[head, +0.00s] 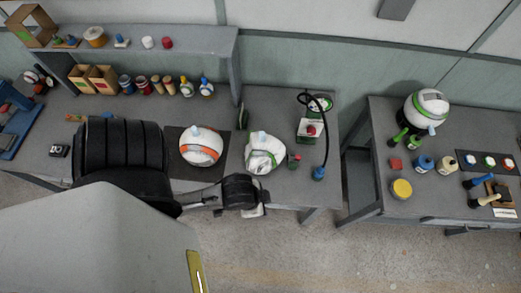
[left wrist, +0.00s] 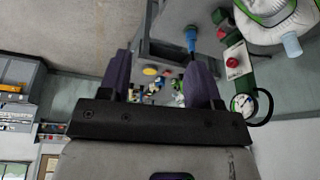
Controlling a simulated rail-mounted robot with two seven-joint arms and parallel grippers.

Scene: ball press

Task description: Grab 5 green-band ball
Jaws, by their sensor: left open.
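A white ball with green bands (head: 265,153) sits on the near table, right of a white ball with an orange band (head: 200,146). The green-band ball also shows at the upper right of the left wrist view (left wrist: 278,14), with a light blue cap or nozzle. Another white ball with green markings (head: 427,106) stands on the right-hand table. My left gripper (head: 248,195) is at the table's front edge, just in front of the near green-band ball and apart from it. Its two fingers (left wrist: 160,82) are spread with nothing between them. My right gripper is not in view.
A red-button box (head: 310,129) and a black hose with a blue end (head: 319,173) stand right of the ball. A small red-and-green item (head: 294,160) lies close beside it. A shelf (head: 180,42) holds jars and boxes. Open floor (head: 330,245) lies in front.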

